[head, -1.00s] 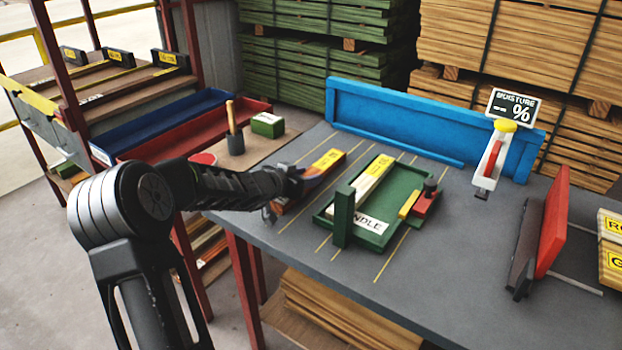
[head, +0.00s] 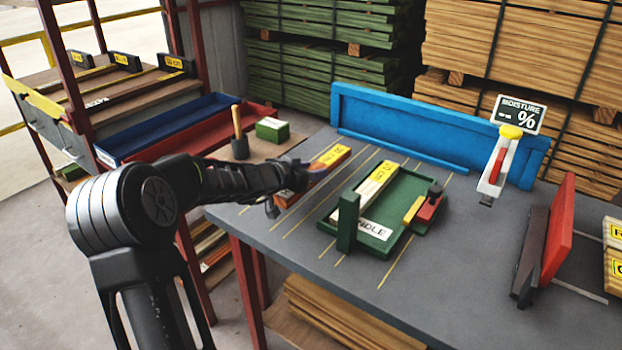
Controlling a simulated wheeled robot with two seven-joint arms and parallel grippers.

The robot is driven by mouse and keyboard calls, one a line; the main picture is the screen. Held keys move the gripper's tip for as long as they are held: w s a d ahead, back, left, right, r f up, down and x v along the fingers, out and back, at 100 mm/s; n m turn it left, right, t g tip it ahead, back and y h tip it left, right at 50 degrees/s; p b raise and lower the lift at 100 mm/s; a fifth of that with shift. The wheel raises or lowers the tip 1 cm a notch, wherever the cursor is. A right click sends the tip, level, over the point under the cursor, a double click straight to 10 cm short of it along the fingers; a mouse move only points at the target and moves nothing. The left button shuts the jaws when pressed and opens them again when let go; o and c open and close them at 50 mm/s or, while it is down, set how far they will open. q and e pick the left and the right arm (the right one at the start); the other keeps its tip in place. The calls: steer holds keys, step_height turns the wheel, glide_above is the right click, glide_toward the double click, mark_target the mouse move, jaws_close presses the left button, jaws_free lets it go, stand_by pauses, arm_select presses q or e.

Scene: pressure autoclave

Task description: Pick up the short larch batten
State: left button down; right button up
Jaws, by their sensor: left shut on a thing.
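An orange-brown batten (head: 326,166) with a yellow label at its far end is at the left side of the grey table. It looks like the short larch batten, but its label is too small to read. My right gripper is not in view.
A green tray (head: 406,212) beside it holds a pale batten (head: 377,185) and a red-and-yellow piece. A moisture meter (head: 496,165) and a red upright plate (head: 558,230) are to the right. The front table area is clear.

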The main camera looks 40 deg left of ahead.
mark_target(279, 203)
arm_select(q)
steer(key=s+b, duration=0.2)
steer(key=s, duration=0.4)
steer(key=s+b, duration=0.1)
steer(key=s, duration=0.5)
steer(key=s+b, duration=0.1)
steer(key=s, duration=0.5)
steer(key=shift+d+r, duration=0.1)
steer(key=shift+d, duration=0.1)
steer(key=shift+s, duration=0.1)
